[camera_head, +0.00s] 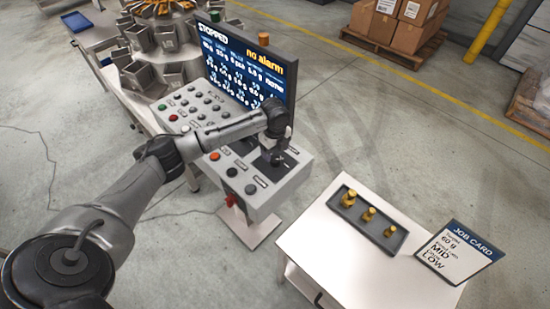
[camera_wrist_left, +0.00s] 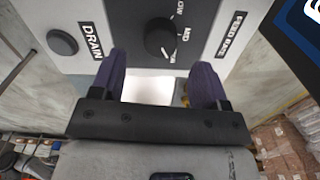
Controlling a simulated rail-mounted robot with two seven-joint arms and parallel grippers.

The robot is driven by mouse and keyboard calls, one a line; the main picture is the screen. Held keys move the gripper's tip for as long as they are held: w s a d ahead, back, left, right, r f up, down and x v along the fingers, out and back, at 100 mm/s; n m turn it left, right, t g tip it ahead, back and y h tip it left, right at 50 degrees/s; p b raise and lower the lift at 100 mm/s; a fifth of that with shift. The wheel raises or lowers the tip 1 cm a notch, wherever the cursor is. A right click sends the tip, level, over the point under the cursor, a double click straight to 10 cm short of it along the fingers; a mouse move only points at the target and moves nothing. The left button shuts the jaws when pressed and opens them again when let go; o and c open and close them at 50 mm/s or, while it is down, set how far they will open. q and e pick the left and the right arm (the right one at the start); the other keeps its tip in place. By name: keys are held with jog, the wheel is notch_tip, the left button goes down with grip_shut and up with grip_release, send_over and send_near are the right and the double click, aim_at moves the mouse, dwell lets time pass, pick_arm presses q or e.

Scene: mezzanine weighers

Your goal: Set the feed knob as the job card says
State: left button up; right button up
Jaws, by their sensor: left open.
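The feed knob (camera_wrist_left: 160,38) is a round dark knob on a black plate, beside a FEED RATE label (camera_wrist_left: 231,35). MID is legible beside it; the end markings are partly cut off, and I cannot tell its setting. My left gripper (camera_wrist_left: 158,72) is open, its purple-padded fingers pointing at the panel, one toward each side of the knob and short of it. In the head view my left gripper (camera_head: 276,157) is over the console's right part and hides the knob. The job card (camera_head: 459,252) on the white table reads 60 g, MID and LOW; its small headings are unclear. My right gripper is out of view.
A DRAIN button (camera_wrist_left: 62,42) is left of the knob. The console (camera_head: 262,190) carries several buttons; its screen (camera_head: 243,70) reads STOPPED and no alarm. A dark tray (camera_head: 350,222) of brass weights sits on the white table (camera_head: 325,254). Boxes (camera_head: 395,22) stand behind.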

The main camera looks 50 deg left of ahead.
aim_at(275, 159)
pick_arm(q)
jog(key=shift+f, duration=2.5)
jog(key=shift+c, duration=0.2)
jog(key=c, duration=0.9)
jog(key=shift+r+n+p, duration=0.2)
jog(key=shift+n+p, duration=0.2)
jog(key=shift+p, duration=0.35)
jog(key=n+p, duration=0.6)
jog(key=shift+p, duration=0.3)
jog(key=n+p, duration=0.3)
jog(key=n, duration=0.1)
jog(key=shift+n, duration=0.3)
jog(key=shift+f, duration=0.1)
jog(key=shift+n+p, duration=0.3)
